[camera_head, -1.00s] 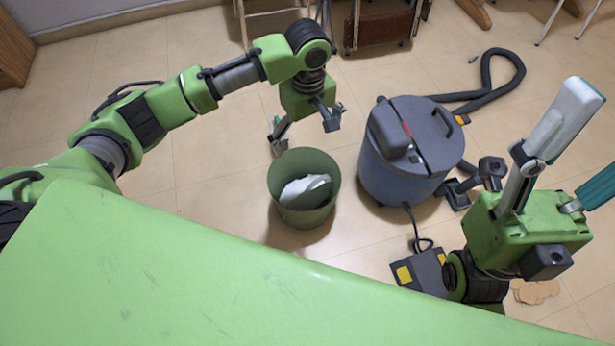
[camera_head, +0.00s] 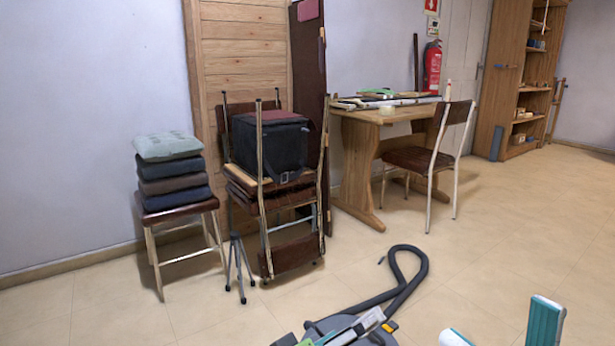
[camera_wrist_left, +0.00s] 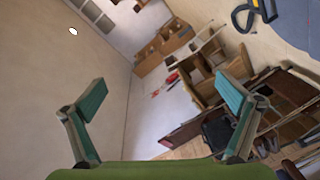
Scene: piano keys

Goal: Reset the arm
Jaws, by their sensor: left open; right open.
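My right gripper (camera_head: 499,330) shows at the bottom right of the head view, only as two spread fingers with teal and white pads. It is open, and no object shows between the fingers. My left gripper (camera_wrist_left: 163,92) is open in the left wrist view, its two teal-padded fingers wide apart with nothing held. That view looks out at a tilted angle over the room's wall and furniture.
A stool with folded cushions (camera_head: 172,172) and stacked chairs with a black bag (camera_head: 268,145) stand by the wall. A wooden desk (camera_head: 357,155) and chair (camera_head: 420,160) are behind the vacuum hose (camera_head: 405,285). Open floor (camera_head: 500,265) lies at the right.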

